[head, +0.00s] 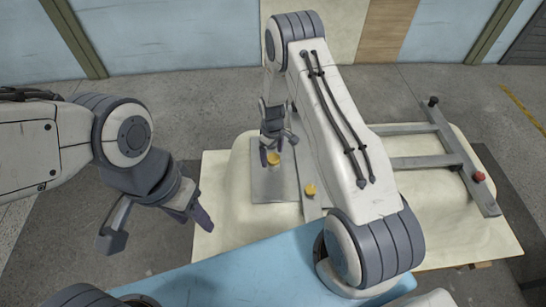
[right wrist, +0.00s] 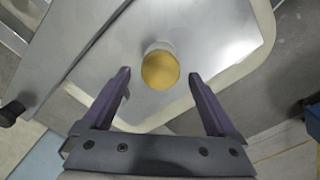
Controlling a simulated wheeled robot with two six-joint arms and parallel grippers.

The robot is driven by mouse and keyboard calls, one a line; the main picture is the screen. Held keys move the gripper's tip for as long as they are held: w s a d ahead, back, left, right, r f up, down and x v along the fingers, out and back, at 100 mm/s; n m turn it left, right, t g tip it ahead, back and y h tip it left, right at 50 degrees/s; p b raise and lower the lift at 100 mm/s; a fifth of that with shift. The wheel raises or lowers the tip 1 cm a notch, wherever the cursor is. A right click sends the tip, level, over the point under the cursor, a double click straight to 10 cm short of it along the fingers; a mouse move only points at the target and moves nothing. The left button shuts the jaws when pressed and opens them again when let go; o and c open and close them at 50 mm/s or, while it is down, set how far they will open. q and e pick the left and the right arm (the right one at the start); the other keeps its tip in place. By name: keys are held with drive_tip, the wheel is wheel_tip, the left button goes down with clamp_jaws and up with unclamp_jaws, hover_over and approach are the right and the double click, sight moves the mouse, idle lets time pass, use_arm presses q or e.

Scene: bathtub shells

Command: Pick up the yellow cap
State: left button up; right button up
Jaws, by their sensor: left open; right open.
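A round yellow cap (head: 273,159) stands on a flat metal plate (head: 270,187) on the cream shell. In the right wrist view the yellow cap (right wrist: 160,70) sits on a short pale stem, centred between and beyond the fingertips. My right gripper (head: 278,149) is open and empty at this cap; in its wrist view (right wrist: 162,75) both fingers are apart from it. A second yellow cap (head: 310,189) is to the right, beside my right arm. My left gripper (head: 158,229) is open and empty, left of the shell.
The cream shell (head: 232,205) lies under the plate. A grey metal frame (head: 425,161) with a red knob (head: 479,176) and a black knob (head: 433,101) is on the right. Grey floor (head: 200,110) is clear behind.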

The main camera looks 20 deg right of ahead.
drive_tip(key=c, duration=1.4)
drive_tip(key=shift+c, duration=0.2)
